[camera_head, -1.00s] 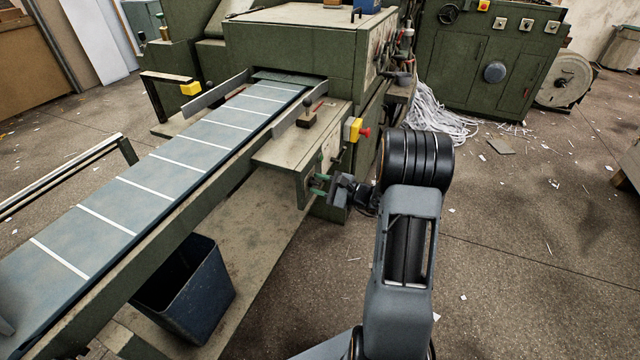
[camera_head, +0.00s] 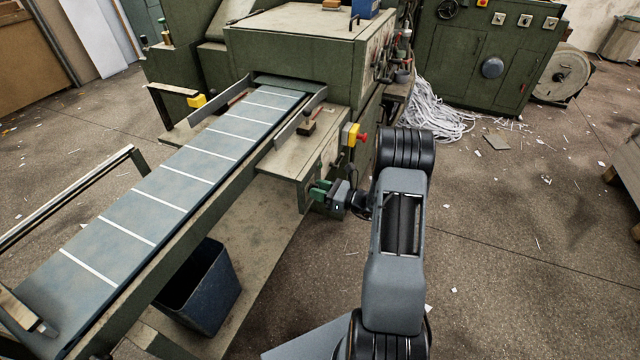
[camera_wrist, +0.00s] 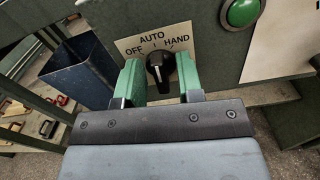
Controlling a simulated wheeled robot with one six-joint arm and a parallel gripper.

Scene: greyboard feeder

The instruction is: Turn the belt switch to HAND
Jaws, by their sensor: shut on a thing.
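The belt switch (camera_wrist: 160,70) is a black knob with a white mark, in the middle of the wrist view. Its label plate (camera_wrist: 128,46) reads OFF, AUTO and HAND, with AUTO at the top and HAND on the right. The knob looks near upright; its exact setting is hard to tell. My gripper (camera_wrist: 160,84) has its green fingers on either side of the knob and is shut on it. In the head view my gripper (camera_head: 322,192) is at the panel on the feeder's near end; the knob is hidden there.
A green button (camera_wrist: 242,12) sits right of the switch. A yellow box with a red button (camera_head: 354,136) is above my gripper. The striped belt (camera_head: 185,180) runs to its left, with a blue bin (camera_head: 205,290) underneath. Open floor lies to the right.

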